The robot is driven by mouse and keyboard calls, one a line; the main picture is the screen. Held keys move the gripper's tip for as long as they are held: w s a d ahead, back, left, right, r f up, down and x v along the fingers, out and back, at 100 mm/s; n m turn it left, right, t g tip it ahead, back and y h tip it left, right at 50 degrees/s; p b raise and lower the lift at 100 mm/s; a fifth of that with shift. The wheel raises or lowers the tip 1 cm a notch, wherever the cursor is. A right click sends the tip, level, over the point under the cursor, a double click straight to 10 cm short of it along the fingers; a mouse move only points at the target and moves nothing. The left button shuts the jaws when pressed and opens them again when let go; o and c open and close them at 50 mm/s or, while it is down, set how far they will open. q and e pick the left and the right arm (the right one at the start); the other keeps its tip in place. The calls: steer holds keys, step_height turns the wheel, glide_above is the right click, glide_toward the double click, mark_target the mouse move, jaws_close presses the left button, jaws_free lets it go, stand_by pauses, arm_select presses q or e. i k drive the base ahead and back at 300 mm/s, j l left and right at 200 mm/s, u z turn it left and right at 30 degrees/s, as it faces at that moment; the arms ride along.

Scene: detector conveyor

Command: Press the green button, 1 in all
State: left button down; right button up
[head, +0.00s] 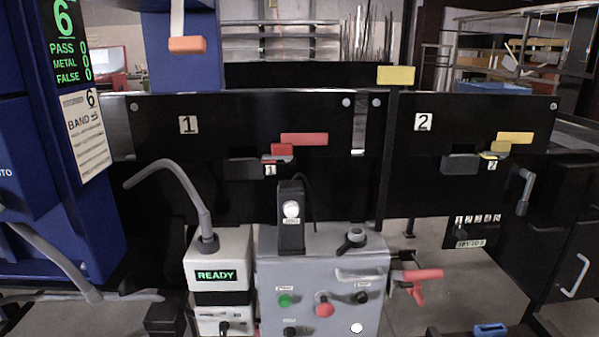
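The green button (285,300) is a small round button on the sloped front of the grey control box (265,325), low in the middle of the head view. A small label sits just above it. A red mushroom button (324,308) is to its right, and a black knob (361,298) is farther right. Nothing covers the green button, and nothing is seen touching it. I see neither of my grippers in this view.
A white box with a READY display (216,275) and a grey gooseneck (180,180) stands left of the control box. A black post (291,235) with a white button stands on top. Black panels 1 (230,115) and 2 (470,115) are behind.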

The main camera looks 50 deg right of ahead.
mark_target(285, 301)
steer(key=z, duration=1.8)
